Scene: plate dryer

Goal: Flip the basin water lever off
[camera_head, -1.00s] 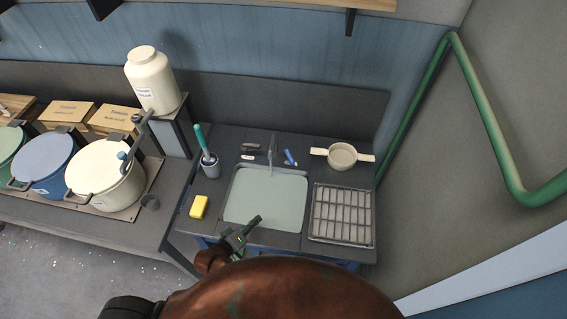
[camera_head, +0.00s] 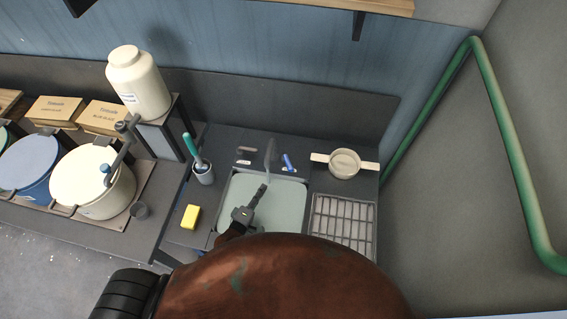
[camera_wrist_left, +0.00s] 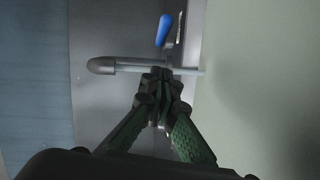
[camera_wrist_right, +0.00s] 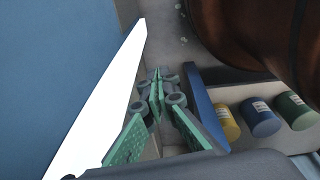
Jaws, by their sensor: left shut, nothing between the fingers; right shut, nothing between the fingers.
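The basin (camera_head: 285,205) is a pale green sink in the dark counter. A grey faucet (camera_head: 269,150) stands at its back edge, and a small blue lever (camera_head: 289,161) sits just right of it. My left gripper (camera_head: 263,188) is shut and empty over the basin, pointing at the faucet, apart from the lever in this view. In the left wrist view the shut fingertips (camera_wrist_left: 162,76) overlap the faucet spout (camera_wrist_left: 105,66), with the blue lever (camera_wrist_left: 164,30) above them; contact is unclear. My right gripper (camera_wrist_right: 157,88) is shut and empty, seen only in the right wrist view.
A brush cup (camera_head: 203,173) and yellow sponge (camera_head: 190,216) are left of the basin. A drying rack (camera_head: 342,222) and a pan (camera_head: 344,163) are on the right. Small items (camera_head: 245,151) lie left of the faucet. Coloured canisters (camera_wrist_right: 262,118) are near my right gripper.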

